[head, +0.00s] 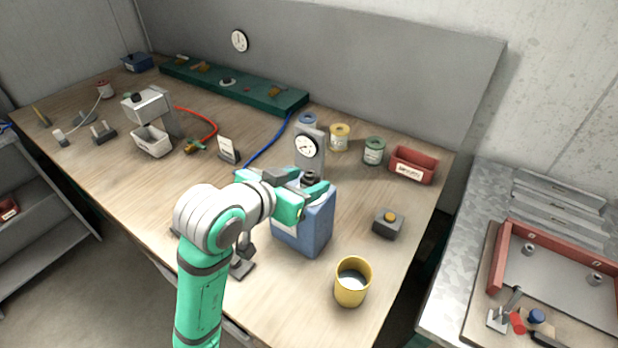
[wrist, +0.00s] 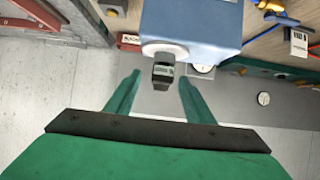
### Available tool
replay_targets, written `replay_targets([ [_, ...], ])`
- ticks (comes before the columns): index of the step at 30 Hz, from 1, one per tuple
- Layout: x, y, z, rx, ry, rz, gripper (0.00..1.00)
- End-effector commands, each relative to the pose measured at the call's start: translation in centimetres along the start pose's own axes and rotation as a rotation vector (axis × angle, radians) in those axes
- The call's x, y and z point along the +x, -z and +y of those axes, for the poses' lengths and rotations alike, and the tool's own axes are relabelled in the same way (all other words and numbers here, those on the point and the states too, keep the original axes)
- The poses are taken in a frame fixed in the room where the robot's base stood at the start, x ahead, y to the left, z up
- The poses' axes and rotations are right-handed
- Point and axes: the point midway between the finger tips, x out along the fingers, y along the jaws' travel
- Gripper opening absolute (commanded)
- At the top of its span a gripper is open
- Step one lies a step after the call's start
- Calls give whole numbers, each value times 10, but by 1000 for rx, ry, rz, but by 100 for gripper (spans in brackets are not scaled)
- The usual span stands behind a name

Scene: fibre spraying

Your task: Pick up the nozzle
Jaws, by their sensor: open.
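A small dark piece (head: 311,177), which looks like the nozzle, stands on top of a blue box-shaped container (head: 312,228). In the wrist view the dark piece (wrist: 163,70) sticks out from a white ring (wrist: 165,49) on the blue container (wrist: 195,22). My gripper (head: 312,196) is open at the top of the container. In the wrist view my gripper's green fingertips (wrist: 160,78) appear on either side of the dark piece, with gaps showing. In the head view my gripper partly covers the container's top.
A grey stand with a dial (head: 307,145) is just behind the container. A yellow cup (head: 352,282) and a grey box with a yellow button (head: 388,223) stand to the right. Spools and a red bin (head: 413,165) are behind. The wooden table (head: 305,300) is bare in front.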

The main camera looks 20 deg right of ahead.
Motion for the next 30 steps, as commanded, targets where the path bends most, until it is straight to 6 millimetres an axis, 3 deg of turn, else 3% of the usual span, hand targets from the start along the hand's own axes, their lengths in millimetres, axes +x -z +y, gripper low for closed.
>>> replay_targets([
  [8,20,0,0,1,-1,-1,48],
  [18,62,1,-3,0,-2,-2,48],
  [26,66,1,-3,1,-2,-1,48],
  [27,66,1,-3,1,-2,-1,46],
  [30,65,1,-4,0,0,-1,22],
])
